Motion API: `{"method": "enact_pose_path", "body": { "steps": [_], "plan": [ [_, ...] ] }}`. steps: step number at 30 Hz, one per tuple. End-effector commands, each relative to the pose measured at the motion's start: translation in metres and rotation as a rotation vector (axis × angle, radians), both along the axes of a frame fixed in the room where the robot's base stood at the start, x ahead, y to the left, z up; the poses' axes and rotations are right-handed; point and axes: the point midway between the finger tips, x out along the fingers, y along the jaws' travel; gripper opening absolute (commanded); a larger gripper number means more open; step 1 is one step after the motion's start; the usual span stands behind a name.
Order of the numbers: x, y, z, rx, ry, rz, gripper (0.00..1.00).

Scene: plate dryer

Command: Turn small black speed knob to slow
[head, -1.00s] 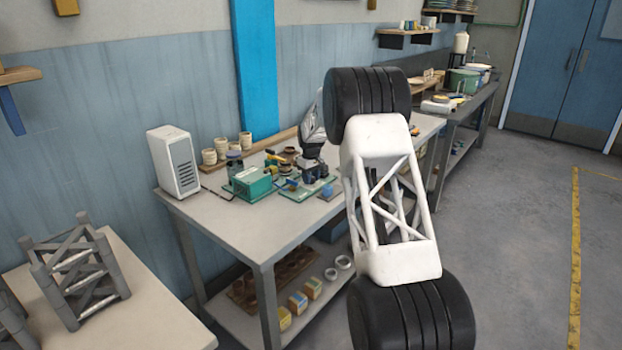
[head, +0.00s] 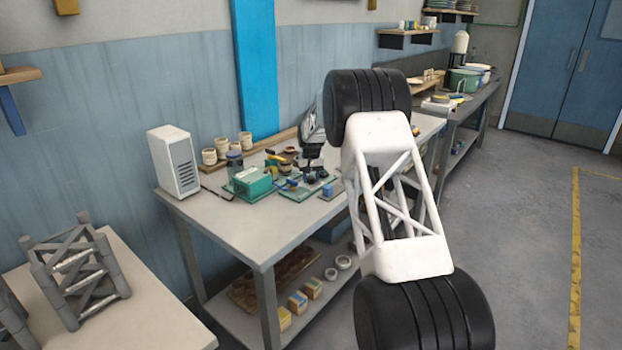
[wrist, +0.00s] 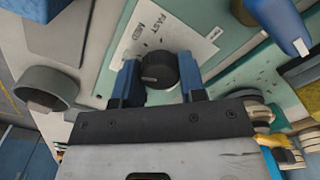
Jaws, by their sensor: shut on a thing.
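The small black speed knob (wrist: 158,70) shows in the wrist view, on a teal surface beside a white label (wrist: 165,35) reading FAST and MED. No SLOW mark is readable. A short pale mark on the knob's face points to the left in the picture. My gripper (wrist: 161,84) has its two blue fingers on either side of the knob, shut on it. In the head view the knob is too small to make out, and my arm hides part of the table there.
A green box (head: 252,182) and small parts crowd the grey table (head: 225,225). A white vented unit (head: 173,162) and several pale cups (head: 222,147) stand behind. In the wrist view a blue part (wrist: 278,22) is at upper right and a grey ring (wrist: 46,87) at left.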

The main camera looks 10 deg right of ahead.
Motion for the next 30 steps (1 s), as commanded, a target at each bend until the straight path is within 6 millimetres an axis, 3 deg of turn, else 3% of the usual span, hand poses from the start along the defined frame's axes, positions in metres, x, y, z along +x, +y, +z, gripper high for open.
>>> {"method": "enact_pose_path", "body": {
  "steps": [15,16,21,30],
  "plan": [
    [0.0007,0.0001,0.0014,0.0,-0.003,-0.037,0.14],
    [0.0007,0.0001,0.0015,0.0,-0.003,-0.037,0.39],
    [0.0005,0.0,0.0011,0.0,-0.002,-0.036,0.63],
    [0.0003,0.0,0.0013,0.0,-0.001,-0.036,0.63]
  ]
}}
